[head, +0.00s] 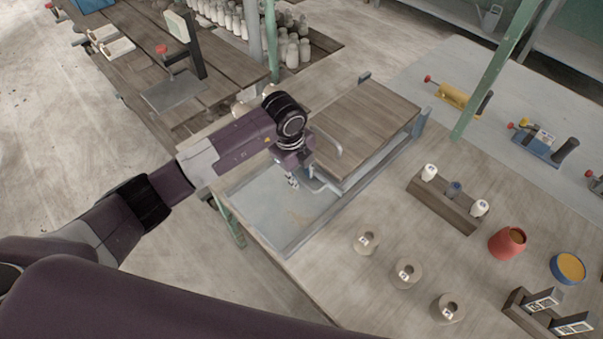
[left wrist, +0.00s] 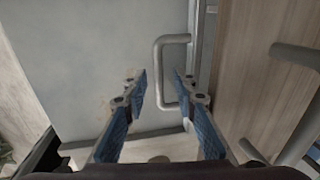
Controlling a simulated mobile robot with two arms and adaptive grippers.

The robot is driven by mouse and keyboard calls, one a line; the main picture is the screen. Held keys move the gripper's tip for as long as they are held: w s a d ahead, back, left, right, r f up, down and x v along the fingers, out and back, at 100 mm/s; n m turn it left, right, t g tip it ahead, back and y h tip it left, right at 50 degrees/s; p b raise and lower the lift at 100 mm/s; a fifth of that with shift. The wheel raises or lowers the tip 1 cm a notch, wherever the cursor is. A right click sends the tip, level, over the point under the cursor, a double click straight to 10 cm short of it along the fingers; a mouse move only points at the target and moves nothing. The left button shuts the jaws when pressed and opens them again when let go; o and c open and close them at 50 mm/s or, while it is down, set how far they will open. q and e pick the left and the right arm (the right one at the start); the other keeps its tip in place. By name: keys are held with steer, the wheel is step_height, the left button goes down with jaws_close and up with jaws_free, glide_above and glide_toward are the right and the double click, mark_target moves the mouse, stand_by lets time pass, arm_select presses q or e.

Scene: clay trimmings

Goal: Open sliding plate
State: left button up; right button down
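A wooden plate (head: 366,128) covers the far right part of a grey metal frame, and a curved handle (head: 335,145) stands at its left edge. The bare grey surface (head: 275,208) lies to the left. In the left wrist view a smaller C-shaped handle (left wrist: 157,62) sits on the grey surface, beside the wood (left wrist: 262,60) with its larger handle (left wrist: 302,110). My left gripper (head: 293,181) points down over the grey surface. In the left wrist view its fingers (left wrist: 160,82) are open and empty; the small handle's bar appears between the tips, contact not clear.
A wooden rack (head: 440,207) with small bottles and several grey rings (head: 405,274) stand to the right. A red pot (head: 507,242) and a yellow-topped blue tin (head: 568,267) are farther right. A green post (head: 487,80) rises behind. The bench between frame and rings is clear.

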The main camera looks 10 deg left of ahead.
arm_select(q)
steer(key=shift+s+f, duration=0.1)
arm_select(e)
steer(key=shift+w, duration=0.3)
arm_select(q)
jaws_close()
steer(key=shift+a, duration=0.1)
